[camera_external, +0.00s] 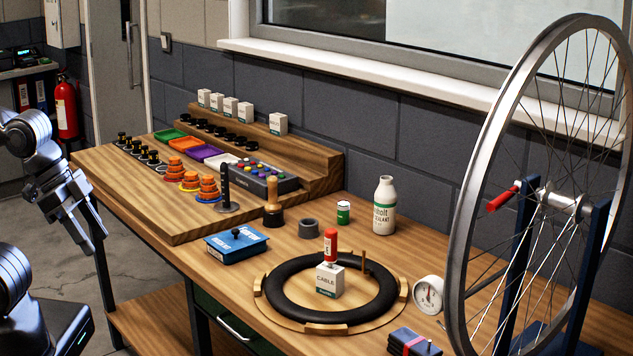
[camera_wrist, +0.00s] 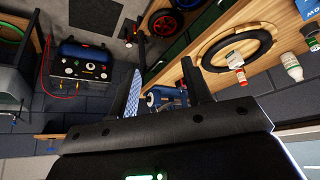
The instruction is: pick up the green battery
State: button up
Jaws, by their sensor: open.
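The green battery (camera_external: 343,212) appears to be the small upright cylinder with a green and white side, standing on the bench left of the white sealant bottle (camera_external: 384,206). I cannot make it out with certainty in the wrist view. My gripper (camera_external: 95,240) hangs off the left end of the bench, well away from the battery, with its fingers pointing down. In the wrist view my gripper (camera_wrist: 163,94) has its two fingers apart and nothing between them.
A black tyre ring (camera_external: 275,290) surrounds a white cable box (camera_external: 331,280) with a red-capped item above it. A grey ring (camera_external: 309,228) and a blue box (camera_external: 237,246) stand left of the battery. A wheel (camera_external: 457,270) rises at the right. A stepped rack (camera_external: 318,165) stands behind.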

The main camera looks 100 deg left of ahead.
jog(key=shift+o, duration=1)
